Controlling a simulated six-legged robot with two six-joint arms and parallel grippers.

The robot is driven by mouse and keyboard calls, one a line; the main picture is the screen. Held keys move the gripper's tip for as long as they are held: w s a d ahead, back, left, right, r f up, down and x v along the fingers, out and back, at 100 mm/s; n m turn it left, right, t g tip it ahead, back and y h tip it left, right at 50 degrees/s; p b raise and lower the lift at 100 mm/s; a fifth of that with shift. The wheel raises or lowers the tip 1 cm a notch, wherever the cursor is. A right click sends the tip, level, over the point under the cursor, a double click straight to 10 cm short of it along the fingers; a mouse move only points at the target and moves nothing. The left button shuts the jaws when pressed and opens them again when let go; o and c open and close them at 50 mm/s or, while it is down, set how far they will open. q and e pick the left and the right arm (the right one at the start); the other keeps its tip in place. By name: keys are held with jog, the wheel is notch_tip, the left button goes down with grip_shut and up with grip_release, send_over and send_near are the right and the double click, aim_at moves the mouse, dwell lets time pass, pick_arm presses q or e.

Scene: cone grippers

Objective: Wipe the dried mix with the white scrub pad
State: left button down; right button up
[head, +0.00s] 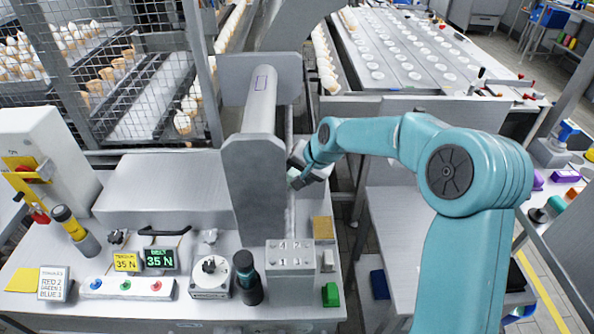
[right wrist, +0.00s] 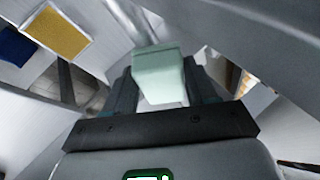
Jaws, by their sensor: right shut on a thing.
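The white scrub pad (right wrist: 158,75) is a pale, slightly greenish block between the two dark fingers in the right wrist view. My right gripper (head: 300,177) is shut on it. In the head view the gripper is beside the right face of the upright grey column (head: 258,190), and only a small pale bit of the pad shows. I cannot tell whether the pad touches the column. I cannot make out the dried mix in either view. My left gripper is not in view.
A tan block (head: 322,228), a grey numbered box (head: 289,257) and a green block (head: 330,294) stand at the bench's right end. A dark-topped cylinder (head: 246,278), a round dial unit (head: 210,277) and a button strip (head: 126,288) are further left. A gap separates the benches.

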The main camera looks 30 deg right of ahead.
jog(key=shift+s+a+f, duration=0.1)
jog(key=shift+s, duration=0.05)
jog(key=shift+s+d+r+p, duration=0.25)
jog(key=shift+d+r+p, duration=0.2)
jog(key=shift+r, duration=0.4)
jog(key=shift+s+d+r+p, duration=0.2)
jog(key=shift+d+r+p, duration=0.25)
jog(key=shift+r, duration=0.45)
jog(key=shift+s+d+r+p, duration=0.25)
jog(key=shift+d+r+p, duration=0.2)
jog(key=shift+r, duration=0.4)
jog(key=r, duration=0.1)
jog(key=p, duration=0.1)
jog(key=d+r, duration=0.1)
jog(key=shift+s+d+r, duration=0.1)
jog(key=shift+s+r, duration=0.25)
jog(key=shift+s, duration=0.05)
